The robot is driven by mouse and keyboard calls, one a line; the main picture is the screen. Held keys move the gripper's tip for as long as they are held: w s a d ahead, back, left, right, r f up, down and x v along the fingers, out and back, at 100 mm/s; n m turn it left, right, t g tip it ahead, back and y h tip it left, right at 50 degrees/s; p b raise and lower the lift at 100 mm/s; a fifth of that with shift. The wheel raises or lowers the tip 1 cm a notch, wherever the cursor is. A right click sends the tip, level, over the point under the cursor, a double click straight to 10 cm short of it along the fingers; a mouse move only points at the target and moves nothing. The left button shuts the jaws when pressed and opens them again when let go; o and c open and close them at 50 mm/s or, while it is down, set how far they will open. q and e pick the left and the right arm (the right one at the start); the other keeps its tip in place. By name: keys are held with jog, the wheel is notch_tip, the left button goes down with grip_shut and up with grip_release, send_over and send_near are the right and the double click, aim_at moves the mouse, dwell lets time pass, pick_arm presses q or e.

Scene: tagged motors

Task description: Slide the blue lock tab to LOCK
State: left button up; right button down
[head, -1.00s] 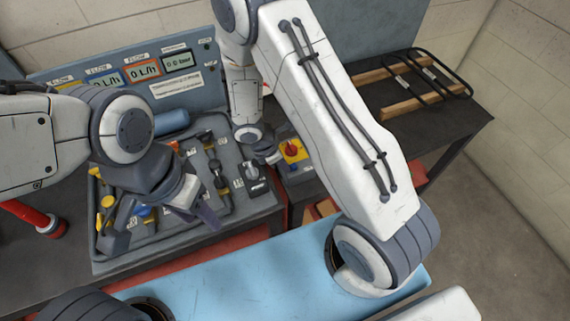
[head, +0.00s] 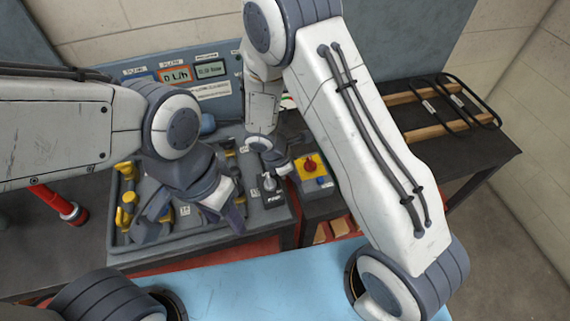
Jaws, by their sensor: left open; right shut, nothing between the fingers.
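The blue lock tab (head: 323,181) is a small blue spot low on a grey box (head: 325,190) with a yellow plate and red knob (head: 310,163). It is too small for me to read its position or any LOCK marking. My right gripper (head: 287,164) is shut and empty, just left of the box and apart from the tab; its tip is small and partly hidden by its wrist. My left gripper (head: 192,228) is open and empty above the grey tray, well left of the box.
A black rack with wooden bars (head: 432,128) lies at the right on the dark bench (head: 480,150). My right forearm passes close to the box.

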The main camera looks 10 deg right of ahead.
jog(key=v, duration=0.7)
jog(key=shift+r, duration=0.3)
jog(key=shift+s+a+r, duration=0.1)
